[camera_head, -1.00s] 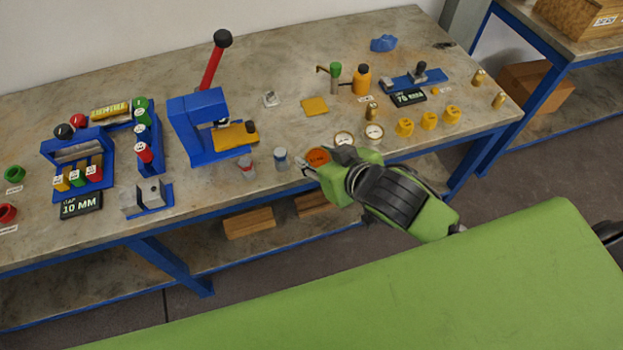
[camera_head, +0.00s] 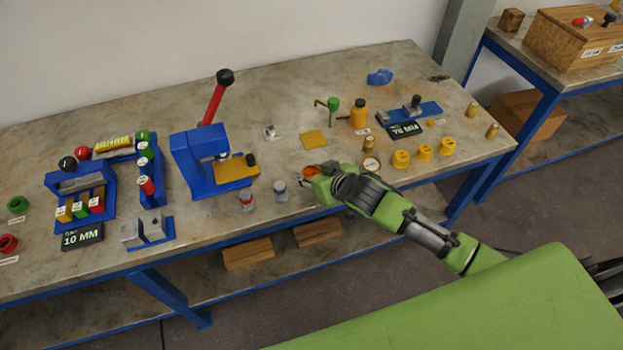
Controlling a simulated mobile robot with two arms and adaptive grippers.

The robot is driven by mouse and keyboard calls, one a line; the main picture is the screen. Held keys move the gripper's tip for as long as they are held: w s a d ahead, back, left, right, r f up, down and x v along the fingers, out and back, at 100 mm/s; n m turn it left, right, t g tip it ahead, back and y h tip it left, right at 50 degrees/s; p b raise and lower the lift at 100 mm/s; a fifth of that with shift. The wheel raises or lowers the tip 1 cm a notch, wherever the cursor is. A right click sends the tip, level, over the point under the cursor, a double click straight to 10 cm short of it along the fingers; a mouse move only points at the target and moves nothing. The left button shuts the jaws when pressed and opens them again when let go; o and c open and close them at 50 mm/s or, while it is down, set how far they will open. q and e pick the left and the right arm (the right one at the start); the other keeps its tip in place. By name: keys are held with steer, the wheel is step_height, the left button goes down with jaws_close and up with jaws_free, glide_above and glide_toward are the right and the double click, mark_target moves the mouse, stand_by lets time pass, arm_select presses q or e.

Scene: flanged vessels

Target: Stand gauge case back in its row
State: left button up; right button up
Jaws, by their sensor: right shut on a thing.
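My right gripper (camera_head: 310,175) reaches in from the right over the front of the workbench. It is shut on a round orange piece, seemingly the gauge case (camera_head: 312,170), which is partly covered by the fingers. I cannot tell whether the case touches the bench. A round gauge with a white face (camera_head: 371,164) lies just right of the gripper. My gripper and wrist hide the bench between it and the case. My left gripper is not in view.
A blue press (camera_head: 190,160) stands further left. Several yellow caps (camera_head: 424,152) stand to the right. A yellow pad (camera_head: 313,139) lies behind, with bare bench around it.

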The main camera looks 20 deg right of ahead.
steer(key=shift+w+f, duration=0.25)
step_height(320, 180, down, 2)
steer(key=shift+f+p, duration=0.15)
steer(key=shift+p, duration=0.25)
steer(key=shift+f, duration=0.4)
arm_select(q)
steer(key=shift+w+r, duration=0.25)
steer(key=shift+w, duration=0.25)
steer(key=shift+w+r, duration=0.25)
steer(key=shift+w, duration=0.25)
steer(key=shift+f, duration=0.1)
arm_select(e)
steer(key=shift+f, duration=0.1)
steer(key=o, duration=1.2)
steer(key=shift+f, duration=0.1)
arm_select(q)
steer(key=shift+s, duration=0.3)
arm_select(e)
steer(key=shift+o, duration=0.2)
